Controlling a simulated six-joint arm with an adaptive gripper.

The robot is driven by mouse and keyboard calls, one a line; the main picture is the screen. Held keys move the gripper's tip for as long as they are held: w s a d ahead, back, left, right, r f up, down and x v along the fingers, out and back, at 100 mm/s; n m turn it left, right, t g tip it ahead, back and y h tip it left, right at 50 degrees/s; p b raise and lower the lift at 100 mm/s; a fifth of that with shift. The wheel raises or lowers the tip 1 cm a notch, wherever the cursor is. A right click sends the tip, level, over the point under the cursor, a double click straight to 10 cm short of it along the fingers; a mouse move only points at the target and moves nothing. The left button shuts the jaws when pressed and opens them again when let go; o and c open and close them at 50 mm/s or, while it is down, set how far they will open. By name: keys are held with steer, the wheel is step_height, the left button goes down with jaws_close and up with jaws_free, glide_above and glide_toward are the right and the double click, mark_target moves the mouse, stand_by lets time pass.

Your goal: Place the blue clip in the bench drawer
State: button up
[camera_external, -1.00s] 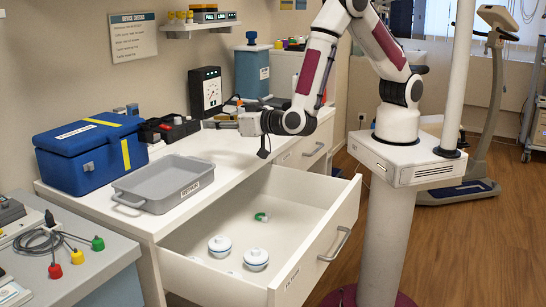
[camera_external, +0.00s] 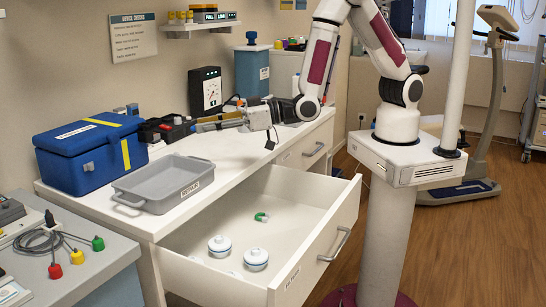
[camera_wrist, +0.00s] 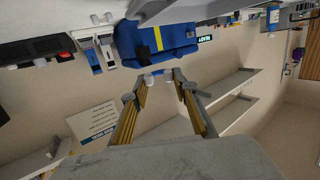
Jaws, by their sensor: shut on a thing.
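My gripper (camera_external: 208,123) is level above the back of the white bench (camera_external: 160,221), beside the black tray of small parts (camera_external: 170,129). Its yellow-brown fingers also show in the wrist view (camera_wrist: 161,76). They close on a small thing that I cannot make out against the blue box behind. I cannot pick out the blue clip for certain in either view. The bench drawer (camera_external: 335,225) is pulled wide open below and right of my gripper. Inside are two white lidded jars (camera_external: 219,245) (camera_external: 256,259) and a small green and white horseshoe-shaped piece (camera_external: 262,216).
A grey tray (camera_external: 126,200) sits at the bench's front left. The blue box (camera_external: 86,165) stands behind it. A black-faced meter (camera_external: 206,91) and a blue canister (camera_external: 252,73) stand at the back. The drawer's middle has free room.

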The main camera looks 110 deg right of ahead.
steer(key=s+d+r+n+y, duration=0.2)
steer(key=s+d+r+y, duration=0.1)
steer(key=d, duration=0.1)
steer(key=shift+s+d+r, duration=0.15)
steer(key=shift+s+r, duration=0.1)
steer(key=shift+s, duration=0.05)
stand_by(0.5)
stand_by(0.5)
